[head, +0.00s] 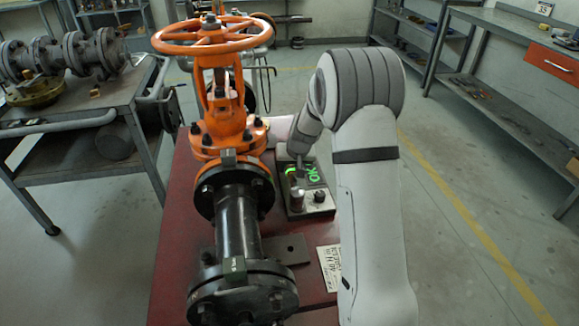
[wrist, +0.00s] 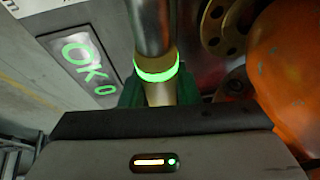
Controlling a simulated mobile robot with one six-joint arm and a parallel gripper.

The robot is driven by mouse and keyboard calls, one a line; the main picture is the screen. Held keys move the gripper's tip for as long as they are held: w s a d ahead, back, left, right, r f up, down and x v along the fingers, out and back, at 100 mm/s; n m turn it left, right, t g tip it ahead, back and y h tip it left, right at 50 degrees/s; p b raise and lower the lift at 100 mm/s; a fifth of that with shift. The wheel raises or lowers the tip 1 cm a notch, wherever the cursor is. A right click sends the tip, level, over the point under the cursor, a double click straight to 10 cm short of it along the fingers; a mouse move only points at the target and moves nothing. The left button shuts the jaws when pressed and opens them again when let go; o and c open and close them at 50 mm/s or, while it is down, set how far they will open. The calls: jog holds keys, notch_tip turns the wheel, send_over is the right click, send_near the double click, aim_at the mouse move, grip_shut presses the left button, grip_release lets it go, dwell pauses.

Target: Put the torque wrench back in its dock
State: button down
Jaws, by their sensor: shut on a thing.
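The torque wrench (wrist: 150,25) shows in the wrist view as a silver shaft with a brass-coloured grip and a glowing green ring. My gripper (wrist: 159,92) is shut on the brass part just below that ring, with a green finger on each side. In the head view my arm comes from the right and ends above a grey box (head: 296,208) beside the orange valve.
The orange gate valve (head: 222,130) with its handwheel (head: 213,36) and black flanged pipe (head: 237,225) stands close left of the box on a red bench (head: 178,235). A trolley (head: 75,165) with pipe parts is left. A workbench (head: 510,30) is at right; floor between is clear.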

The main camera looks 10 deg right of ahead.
jog(key=shift+r, duration=0.1)
jog(key=c, duration=1.3)
grip_release()
jog(key=shift+o, duration=1.4)
jog(key=shift+p+v, duration=0.4)
jog(key=shift+v, duration=3.5)
